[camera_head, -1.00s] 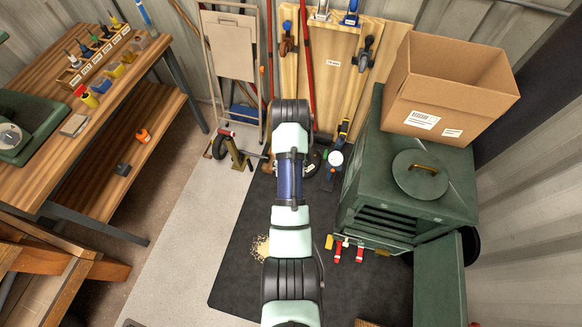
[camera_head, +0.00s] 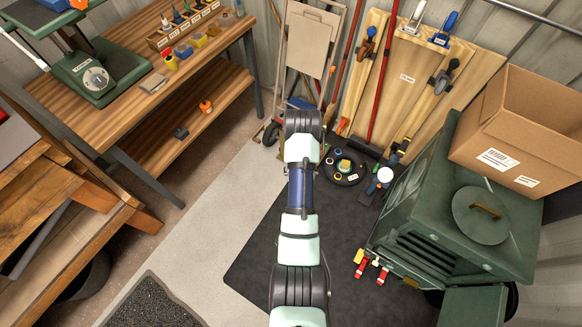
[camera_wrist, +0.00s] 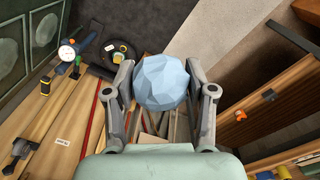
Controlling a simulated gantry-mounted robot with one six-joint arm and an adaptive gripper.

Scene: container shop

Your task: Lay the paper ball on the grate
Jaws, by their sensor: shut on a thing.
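The paper ball (camera_wrist: 161,72) is pale blue and faceted. In the wrist view it sits between the two fingers of my gripper (camera_wrist: 161,90), which is shut on it and holds it up off the floor. In the head view my own arm hides the ball and the gripper. The green metal stove (camera_head: 497,250) stands at the right, with a round lid on top and its door (camera_head: 470,307) swung open at the front. Dark slats (camera_head: 427,252) show in its front opening; I cannot tell whether these are the grate.
A cardboard box (camera_head: 525,125) stands on the stove. Red-handled tools (camera_head: 368,268) hang low at its front. A wooden workbench (camera_head: 130,85) is at the left. Boards with clamps (camera_head: 405,75) lean on the back wall. The dark mat (camera_head: 350,225) has bare room.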

